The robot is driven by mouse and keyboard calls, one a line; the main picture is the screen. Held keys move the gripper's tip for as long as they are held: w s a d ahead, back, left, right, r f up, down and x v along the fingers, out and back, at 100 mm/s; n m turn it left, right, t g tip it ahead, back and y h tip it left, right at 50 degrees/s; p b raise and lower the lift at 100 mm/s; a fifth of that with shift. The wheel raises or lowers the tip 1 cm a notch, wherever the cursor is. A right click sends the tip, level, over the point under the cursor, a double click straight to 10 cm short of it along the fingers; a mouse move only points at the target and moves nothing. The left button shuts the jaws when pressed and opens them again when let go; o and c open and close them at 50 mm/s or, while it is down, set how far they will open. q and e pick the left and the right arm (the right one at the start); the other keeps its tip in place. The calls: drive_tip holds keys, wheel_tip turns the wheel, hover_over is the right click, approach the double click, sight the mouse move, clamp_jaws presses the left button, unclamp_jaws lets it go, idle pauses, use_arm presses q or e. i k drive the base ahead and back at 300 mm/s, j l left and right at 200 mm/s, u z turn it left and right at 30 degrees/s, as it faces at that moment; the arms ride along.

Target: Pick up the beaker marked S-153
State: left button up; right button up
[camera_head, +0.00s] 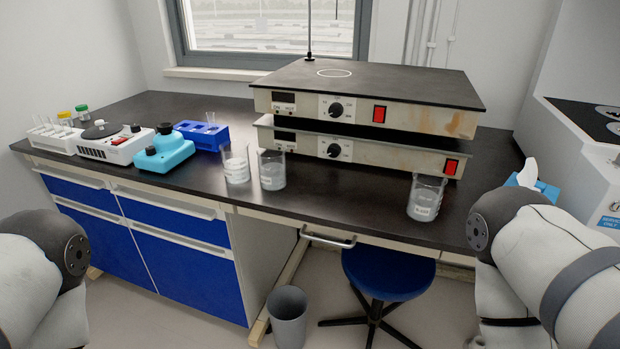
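Three clear glass beakers with pale labels stand upright on the black benchtop (325,212). The left beaker (236,163) and the middle beaker (272,170) stand close together near the bench's middle. The right beaker (426,198) stands apart, near the front edge and in front of the stacked devices. The label markings are too small to read, so I cannot tell which one is S-153. Parts of my two arms show at the lower left and lower right, both apart from the beakers. Neither gripper is in view.
Two stacked hotplate-like devices (365,92) stand behind the beakers. A blue tube rack (203,134), a turquoise device (164,152) and a white device (115,145) are at left. A tissue box (530,182) is at right. A blue stool (388,273) and grey bin (288,312) stand below.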

sight(428, 187)
drive_tip(key=i+j+z, duration=0.15)
drive_tip(key=j+z, duration=0.25)
drive_tip(key=j, duration=0.2)
drive_tip(key=j+z, duration=0.4)
drive_tip(key=j, duration=0.2)
drive_tip(key=i, duration=0.05)
